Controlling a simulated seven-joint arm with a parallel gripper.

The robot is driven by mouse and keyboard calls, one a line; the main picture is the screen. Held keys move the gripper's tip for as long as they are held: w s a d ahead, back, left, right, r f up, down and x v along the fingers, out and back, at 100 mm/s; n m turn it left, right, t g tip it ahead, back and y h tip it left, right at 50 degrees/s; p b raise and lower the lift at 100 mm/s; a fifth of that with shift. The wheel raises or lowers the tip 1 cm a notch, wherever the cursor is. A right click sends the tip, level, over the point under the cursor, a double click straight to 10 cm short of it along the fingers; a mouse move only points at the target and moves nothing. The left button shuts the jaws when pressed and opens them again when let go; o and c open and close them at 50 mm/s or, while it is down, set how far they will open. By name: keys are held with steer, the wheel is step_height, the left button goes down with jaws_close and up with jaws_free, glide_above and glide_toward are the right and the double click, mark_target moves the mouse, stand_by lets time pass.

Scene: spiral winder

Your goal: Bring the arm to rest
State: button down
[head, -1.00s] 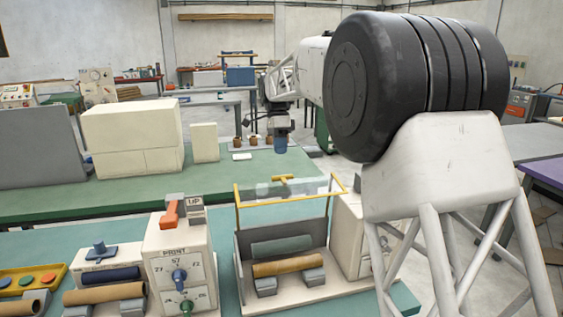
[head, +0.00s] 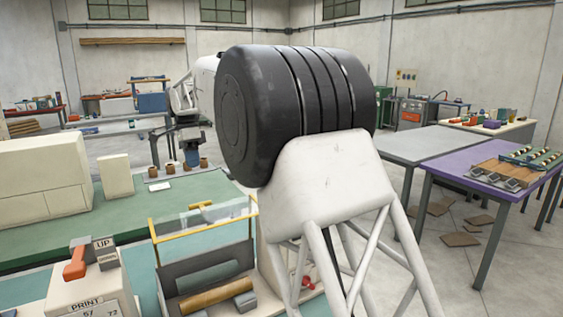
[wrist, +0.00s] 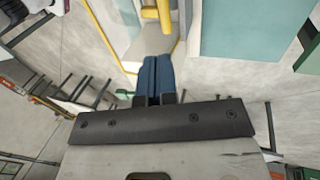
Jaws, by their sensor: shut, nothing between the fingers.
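My gripper (head: 191,154) hangs in the air in the head view, beyond the yellow-framed machine and near the far edge of the green table. Its blue fingers are together with nothing between them. In the wrist view my gripper (wrist: 155,80) also shows shut, its blue fingertips over a pale surface with a yellow bar beside it. My black and white arm covers the middle of the head view and hides part of the tables behind it.
The winder with a yellow-framed clear guard (head: 203,218) stands at the front, beside a control box with a red lever (head: 85,300). A green table (head: 120,215) holds cream boxes (head: 40,178). A purple table (head: 495,190) and grey table (head: 410,145) stand at right.

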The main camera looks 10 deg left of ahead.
steer(key=shift+d, duration=0.1)
steer(key=s+d+r+n+y, duration=0.1)
steer(key=d+r, duration=0.1)
steer(key=d, duration=0.8)
steer(key=d+r+n, duration=0.1)
steer(key=d+r, duration=0.1)
steer(key=d, duration=0.8)
steer(key=s+d+n+t+y, duration=0.1)
steer(key=s+d, duration=0.3)
steer(key=d, duration=0.6)
steer(key=s+d+n+t, duration=0.1)
steer(key=s+d, duration=0.4)
steer(key=d, duration=0.5)
steer(key=s+d+f+n+t, duration=0.1)
steer(key=s+d+f, duration=0.4)
steer(key=s+d, duration=0.3)
steer(key=s+d+f+n+t, duration=0.1)
steer(key=s+d+f+n, duration=0.1)
steer(key=s+d+f, duration=0.3)
steer(key=s+d+f+n+t, duration=0.1)
steer(key=s+d+f, duration=0.4)
steer(key=s+d, duration=0.7)
steer(key=shift+s+d+f+n, duration=0.2)
steer(key=shift+s+n, duration=0.2)
steer(key=shift+s, duration=2.2)
